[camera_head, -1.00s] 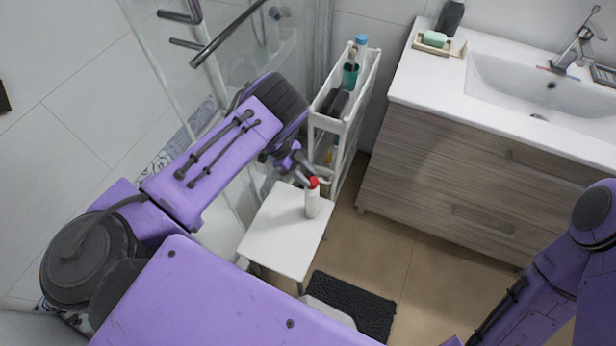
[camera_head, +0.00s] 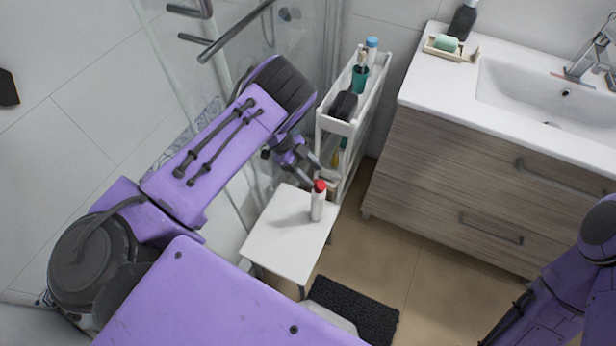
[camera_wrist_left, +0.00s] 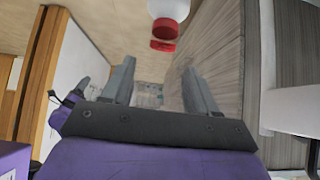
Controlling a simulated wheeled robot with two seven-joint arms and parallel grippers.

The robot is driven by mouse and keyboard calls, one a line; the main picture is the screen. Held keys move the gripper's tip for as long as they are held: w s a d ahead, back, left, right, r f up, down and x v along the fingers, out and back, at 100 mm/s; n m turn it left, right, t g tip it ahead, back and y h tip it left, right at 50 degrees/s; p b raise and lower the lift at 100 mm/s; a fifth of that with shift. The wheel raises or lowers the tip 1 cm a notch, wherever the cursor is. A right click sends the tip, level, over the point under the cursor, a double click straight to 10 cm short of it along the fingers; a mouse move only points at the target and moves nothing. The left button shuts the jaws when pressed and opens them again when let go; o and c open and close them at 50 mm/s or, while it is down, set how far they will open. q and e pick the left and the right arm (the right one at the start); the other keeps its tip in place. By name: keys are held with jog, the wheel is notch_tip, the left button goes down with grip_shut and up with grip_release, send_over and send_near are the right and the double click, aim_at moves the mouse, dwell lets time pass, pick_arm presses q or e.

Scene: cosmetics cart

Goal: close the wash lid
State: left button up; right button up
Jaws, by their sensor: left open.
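The wash bottle (camera_head: 317,207) is white with a red lid (camera_head: 320,186) and stands upright on a small white stool (camera_head: 282,235). In the left wrist view the bottle (camera_wrist_left: 170,9) shows at the top edge. There its red lid (camera_wrist_left: 163,46) appears as a flap beside a red collar, so it looks open. My left gripper (camera_head: 314,172) is close to the lid, just behind it in the head view. In the left wrist view its two fingers (camera_wrist_left: 158,85) are apart with nothing between them. My right arm shows at the right edge, but its gripper is out of view.
A narrow white cart (camera_head: 352,128) with bottles and a dark item stands behind the stool. A wooden vanity (camera_head: 440,190) with a sink is at the right. A dark mat (camera_head: 365,318) lies on the floor. Glass shower panels stand behind my left arm.

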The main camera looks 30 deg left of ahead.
pick_arm(q)
jog(key=s+d+r, duration=0.6)
jog(key=s+r, duration=0.3)
jog(key=s, duration=0.3)
jog(key=shift+s+r+b, duration=0.3)
jog(key=shift+b, duration=0.05)
jog(key=y+p, duration=0.1)
jog(key=y, duration=0.3)
send_near(320, 185)
notch_tip(320, 185, down, 7)
jog(key=d+p, duration=0.1)
jog(key=shift+w, duration=0.35)
